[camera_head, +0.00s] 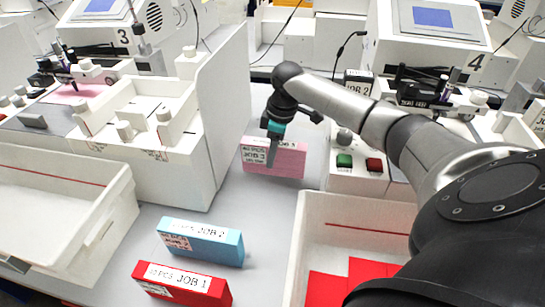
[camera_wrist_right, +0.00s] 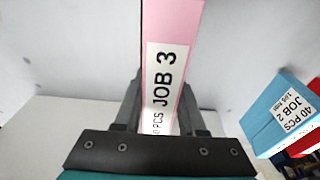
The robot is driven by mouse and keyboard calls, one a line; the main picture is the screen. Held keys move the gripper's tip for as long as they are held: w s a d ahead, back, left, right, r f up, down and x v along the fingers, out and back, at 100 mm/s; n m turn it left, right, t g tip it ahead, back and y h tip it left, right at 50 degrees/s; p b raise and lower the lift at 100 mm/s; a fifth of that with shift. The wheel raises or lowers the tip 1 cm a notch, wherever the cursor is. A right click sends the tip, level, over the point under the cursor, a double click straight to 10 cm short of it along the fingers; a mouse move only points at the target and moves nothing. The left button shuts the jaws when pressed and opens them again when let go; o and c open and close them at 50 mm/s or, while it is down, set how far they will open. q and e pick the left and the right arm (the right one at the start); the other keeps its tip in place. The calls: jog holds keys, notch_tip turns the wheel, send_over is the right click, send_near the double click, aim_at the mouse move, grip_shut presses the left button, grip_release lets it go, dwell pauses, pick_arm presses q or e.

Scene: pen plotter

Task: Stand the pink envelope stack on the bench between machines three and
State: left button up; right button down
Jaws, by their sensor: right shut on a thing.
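The pink envelope stack (camera_head: 290,163), labelled JOB 3, stands on the bench (camera_head: 258,204) in the gap between machine 3 (camera_head: 110,30) and machine 4 (camera_head: 430,35). My right gripper (camera_head: 272,154) is shut on it; in the right wrist view the fingers (camera_wrist_right: 160,115) lie on both sides of the pink stack (camera_wrist_right: 172,18). I cannot tell whether its underside touches the bench. My left gripper is not in view.
A blue stack (camera_head: 200,242), JOB 2, and a red stack (camera_head: 180,284), JOB 1, stand at the front. A white partition (camera_head: 226,110) borders the gap on the left. White bins stand at left (camera_head: 60,215) and right (camera_head: 345,215), the right one holding red pieces.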

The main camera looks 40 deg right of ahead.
jog(key=shift+f, duration=1.2)
jog(key=shift+r, duration=0.1)
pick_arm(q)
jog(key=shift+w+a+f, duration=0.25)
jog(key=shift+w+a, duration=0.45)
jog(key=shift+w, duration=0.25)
pick_arm(e)
jog(key=c, duration=0.9)
grip_release()
jog(key=shift+f, duration=0.2)
jog(key=o, duration=0.4)
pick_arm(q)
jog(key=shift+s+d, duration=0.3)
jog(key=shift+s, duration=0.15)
pick_arm(e)
jog(key=shift+r, duration=0.1)
